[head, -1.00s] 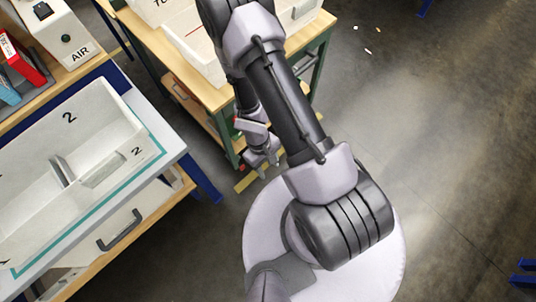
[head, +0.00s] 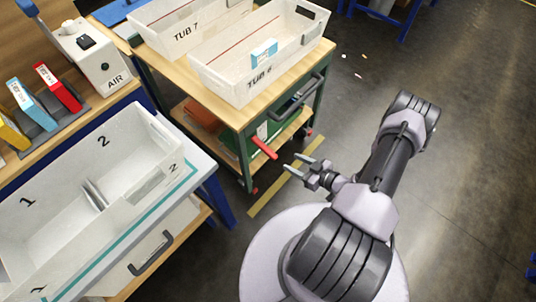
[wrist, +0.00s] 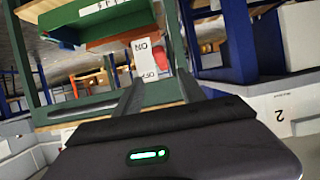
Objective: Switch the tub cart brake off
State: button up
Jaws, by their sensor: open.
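The tub cart has a wooden top (head: 172,77) on a green frame and carries two white tubs, TUB 7 (head: 160,30) and TUB 6 (head: 225,75). Its red brake lever (head: 264,148) sticks out from the near side, below the top. In the wrist view a white plate marked ON and OFF (wrist: 148,60) shows ahead, with a red part at its right edge; I cannot tell which mark the lever points to. My gripper (head: 292,163) is open and empty, a little right of the lever and apart from it. Its fingers (wrist: 160,82) frame the plate's lower side in the wrist view.
A dark handle (head: 297,100) juts from the cart's end, above the lever. A bench with a numbered white tray (head: 150,222) stands at the left, with its own handle (head: 150,253). A yellow floor strip (head: 285,180) runs beside the cart.

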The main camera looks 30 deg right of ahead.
aim_at(270, 152)
jog(key=b+x, duration=0.3)
jog(key=x, duration=1)
jog(key=shift+a, duration=0.1)
grip_shut()
jog(key=shift+s, duration=0.1)
dwell(0.6)
